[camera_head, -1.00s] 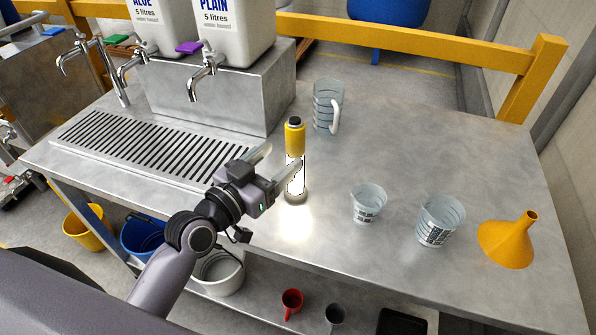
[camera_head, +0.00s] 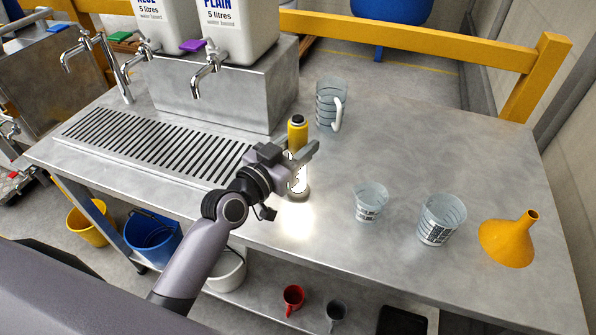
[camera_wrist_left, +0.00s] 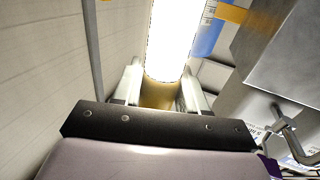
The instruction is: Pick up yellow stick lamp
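The yellow stick lamp (camera_head: 297,130) stands upright on the steel table, with a dark cap, yellow upper body, bright white tube and round base. In the left wrist view its glowing tube (camera_wrist_left: 176,42) fills the top middle, with yellow showing between the fingers. My left gripper (camera_head: 304,160) is at the lamp, around the lower yellow part and upper tube, and hides part of it. Its fingers (camera_wrist_left: 160,92) look spread, one on each side of the lamp. Whether they touch it is unclear. My right gripper is out of view.
A clear handled jug (camera_head: 330,104) stands close behind the lamp. Two clear cups (camera_head: 370,202) (camera_head: 440,220) and an orange funnel (camera_head: 508,240) stand to the right. A drain grate (camera_head: 150,145) and containers with taps (camera_head: 235,30) are to the left.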

